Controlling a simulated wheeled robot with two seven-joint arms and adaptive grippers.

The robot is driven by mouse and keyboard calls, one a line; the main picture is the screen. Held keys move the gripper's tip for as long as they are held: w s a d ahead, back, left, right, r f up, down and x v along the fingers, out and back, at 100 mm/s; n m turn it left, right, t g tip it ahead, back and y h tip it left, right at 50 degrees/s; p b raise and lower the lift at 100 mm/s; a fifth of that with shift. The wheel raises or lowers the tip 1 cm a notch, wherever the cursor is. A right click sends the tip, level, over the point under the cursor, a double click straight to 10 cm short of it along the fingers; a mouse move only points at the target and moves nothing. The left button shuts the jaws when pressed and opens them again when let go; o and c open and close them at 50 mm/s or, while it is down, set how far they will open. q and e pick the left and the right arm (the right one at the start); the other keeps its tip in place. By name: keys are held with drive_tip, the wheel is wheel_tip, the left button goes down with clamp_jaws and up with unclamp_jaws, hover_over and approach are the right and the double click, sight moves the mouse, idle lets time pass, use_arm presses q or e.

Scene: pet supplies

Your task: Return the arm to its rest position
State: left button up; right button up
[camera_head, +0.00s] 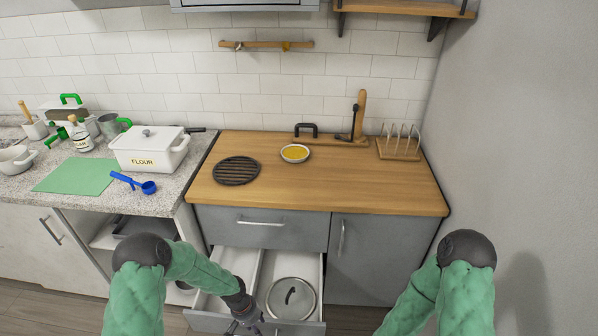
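My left arm (190,264) comes in from the lower left in green padding. Its gripper (247,325) is low at the bottom edge of the picture, over the front left part of the open drawer (264,266). The fingers are small and dark, partly cut off, and I cannot tell whether they are open. My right arm (440,296) is bent at the lower right, in front of the cabinet, and its gripper is out of view. A round lid or pan with a dark handle (291,298) lies in the drawer, just right of my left gripper.
The wooden counter (340,188) holds a black trivet (237,170), a yellow-filled dish (295,153) and a rack (399,147). A white flour box (150,148), a green mat (76,175) and a blue scoop (147,187) are at left. The open drawer juts out; a wall (525,150) bounds the right.

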use_arm(q)
drive_tip(key=s+d+f+n+h+b, duration=0.1)
drive_tip(key=s+d+f+b, duration=0.1)
drive_tip(key=s, duration=0.7)
drive_tip(key=s+d+f+n+b, duration=0.2)
drive_tip(key=s+f+b, duration=0.1)
drive_tip(key=s, duration=0.5)
drive_tip(key=shift+s+d+f+t+h+b, duration=0.25)
drive_tip(key=shift+s+f+t+h+b, duration=0.15)
drive_tip(key=shift+b, duration=0.1)
drive_tip(key=shift+c, duration=0.3)
idle(0.3)
